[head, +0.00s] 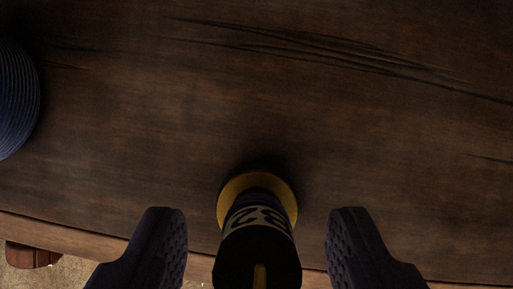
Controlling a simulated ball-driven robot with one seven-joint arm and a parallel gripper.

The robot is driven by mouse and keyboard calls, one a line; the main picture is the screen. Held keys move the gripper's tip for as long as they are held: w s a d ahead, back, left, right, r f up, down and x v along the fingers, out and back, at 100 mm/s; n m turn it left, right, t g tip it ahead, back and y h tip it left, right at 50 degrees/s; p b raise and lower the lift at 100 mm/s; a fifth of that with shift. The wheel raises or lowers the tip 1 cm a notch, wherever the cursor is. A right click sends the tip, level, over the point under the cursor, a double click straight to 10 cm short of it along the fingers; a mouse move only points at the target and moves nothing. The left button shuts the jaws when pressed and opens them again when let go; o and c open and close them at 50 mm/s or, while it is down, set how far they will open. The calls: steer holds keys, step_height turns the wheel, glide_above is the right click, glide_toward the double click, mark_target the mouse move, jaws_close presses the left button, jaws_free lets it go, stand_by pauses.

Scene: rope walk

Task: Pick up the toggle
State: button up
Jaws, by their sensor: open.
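My gripper (258,215) is open, with one dark, ridged finger on each side at the bottom of the head view. Between the fingers is a dark cylindrical piece (258,243) with pale markings, a dark blue band, a yellow disc at its far end and a yellow stub at its near end. It seems to stand on the table close to the edge. There is a gap between it and each finger, and neither finger touches it. I see no other piece that could be the toggle, and I cannot tell for sure that this is it.
A dark wooden table (300,110) with long dark cracks fills most of the view. A blue ribbed round thing (15,98) is cut off at the left edge. The table's edge runs along the bottom, with a brown wooden piece (32,256) below it. The middle is clear.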

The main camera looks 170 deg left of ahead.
steer(key=shift+w+f, duration=0.2)
steer(key=shift+f, duration=0.2)
jaws_close()
steer(key=shift+r, duration=0.1)
steer(key=shift+r, duration=0.1)
